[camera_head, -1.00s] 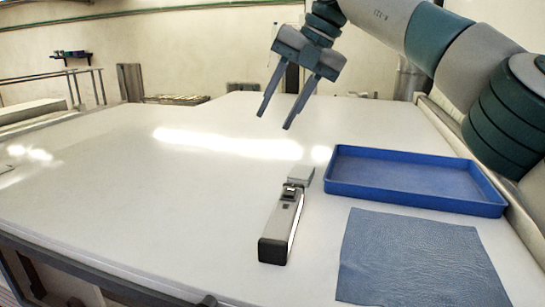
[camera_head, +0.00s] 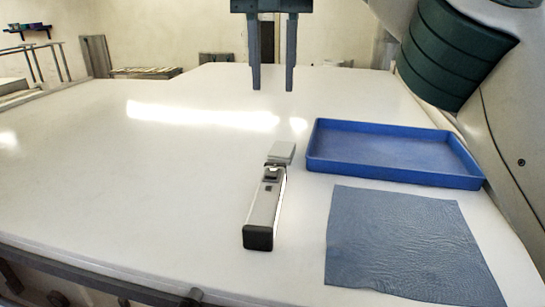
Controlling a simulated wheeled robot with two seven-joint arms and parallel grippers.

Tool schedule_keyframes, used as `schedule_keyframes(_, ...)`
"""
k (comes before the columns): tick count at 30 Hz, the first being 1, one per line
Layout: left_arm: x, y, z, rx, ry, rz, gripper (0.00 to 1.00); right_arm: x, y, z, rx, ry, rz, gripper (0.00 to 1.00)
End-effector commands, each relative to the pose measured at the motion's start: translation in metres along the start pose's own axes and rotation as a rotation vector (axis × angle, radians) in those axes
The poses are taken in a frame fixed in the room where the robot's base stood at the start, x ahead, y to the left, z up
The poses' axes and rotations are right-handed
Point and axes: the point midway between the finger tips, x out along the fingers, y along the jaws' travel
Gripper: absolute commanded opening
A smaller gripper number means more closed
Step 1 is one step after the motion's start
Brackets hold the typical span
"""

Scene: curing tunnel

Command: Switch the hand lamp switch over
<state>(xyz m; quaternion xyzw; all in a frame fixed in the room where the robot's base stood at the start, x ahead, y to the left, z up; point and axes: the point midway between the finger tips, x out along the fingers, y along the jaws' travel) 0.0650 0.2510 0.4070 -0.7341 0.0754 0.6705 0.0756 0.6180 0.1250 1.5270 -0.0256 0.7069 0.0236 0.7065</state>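The hand lamp (camera_head: 265,205) lies on the white table, with a grey body, a black end cap nearest me and a light grey head at the far end. Its small dark switch (camera_head: 271,174) shows on the upper face, close to the head. I cannot tell which way the switch is set. My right gripper (camera_head: 272,88) points down above the table beyond the lamp, apart from it. Its two fingers are parallel with a gap between them, and nothing is held. My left gripper is not in view.
A blue tray (camera_head: 325,167), empty, stands right of the lamp. A blue-grey leather-like mat (camera_head: 400,240) lies in front of the tray. The table (camera_head: 130,180) is clear left of the lamp. My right arm reaches in over the right edge.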

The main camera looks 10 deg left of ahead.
Motion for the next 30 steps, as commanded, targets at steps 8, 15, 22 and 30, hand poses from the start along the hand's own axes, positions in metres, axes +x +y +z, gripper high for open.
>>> schedule_keyframes(8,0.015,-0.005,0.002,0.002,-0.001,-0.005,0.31,0.032,-0.001,0.001,-0.002,0.001,0.001,0.36)
schedule_keyframes(15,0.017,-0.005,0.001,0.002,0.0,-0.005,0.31,0.062,-0.001,0.001,-0.001,0.001,0.001,0.36)
schedule_keyframes(22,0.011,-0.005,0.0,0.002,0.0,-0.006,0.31,0.095,-0.001,0.0,-0.001,0.002,0.001,0.36)
schedule_keyframes(30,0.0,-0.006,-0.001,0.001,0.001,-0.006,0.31,0.138,-0.001,-0.001,-0.002,0.003,0.002,0.36)
